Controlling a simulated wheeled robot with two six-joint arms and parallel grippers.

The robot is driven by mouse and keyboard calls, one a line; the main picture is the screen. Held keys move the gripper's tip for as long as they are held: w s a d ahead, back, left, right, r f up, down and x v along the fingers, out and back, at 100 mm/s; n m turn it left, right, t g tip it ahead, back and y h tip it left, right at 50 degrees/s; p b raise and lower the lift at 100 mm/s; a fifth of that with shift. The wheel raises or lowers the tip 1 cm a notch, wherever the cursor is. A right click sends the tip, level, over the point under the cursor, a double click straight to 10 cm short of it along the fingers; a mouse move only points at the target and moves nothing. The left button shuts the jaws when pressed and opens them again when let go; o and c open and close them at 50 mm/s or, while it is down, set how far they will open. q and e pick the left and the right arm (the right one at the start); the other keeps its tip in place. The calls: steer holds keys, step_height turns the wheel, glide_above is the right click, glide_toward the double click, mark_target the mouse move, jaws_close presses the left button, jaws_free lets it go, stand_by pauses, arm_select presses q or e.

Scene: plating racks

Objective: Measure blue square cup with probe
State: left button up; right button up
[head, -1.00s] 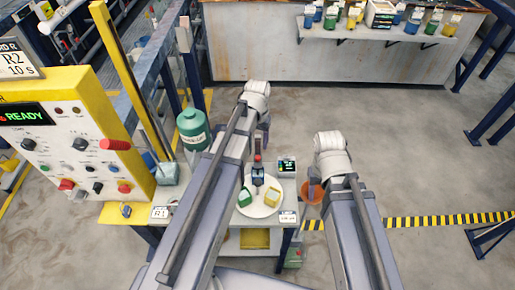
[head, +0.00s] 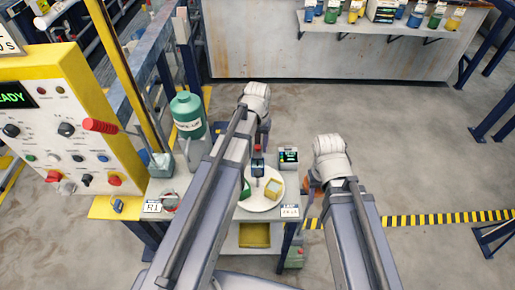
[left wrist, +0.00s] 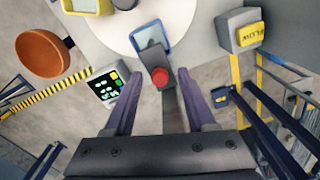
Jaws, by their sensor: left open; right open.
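The blue square cup (head: 258,167) stands on a round white plate (head: 262,203) on the small table. The left wrist view shows its blue rim (left wrist: 166,45) near the top. The probe's red cap (head: 257,149) shows beside the cup; in the left wrist view the red cap (left wrist: 160,77) is at the end of a grey bar. My left gripper (left wrist: 162,98) is open, its purple fingers on either side of that bar with gaps. A meter with a green display (head: 289,157) stands right of the plate. My right gripper (head: 315,183) is open, right of the table, partly hidden.
A green cup (head: 246,189) and a yellow cup (head: 273,188) share the plate. A control panel (head: 70,130) and green bottle (head: 187,113) stand left. Open floor lies right.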

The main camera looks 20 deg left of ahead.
arm_select(q)
steer(key=shift+c, duration=0.3)
jaws_close()
stand_by(1.1)
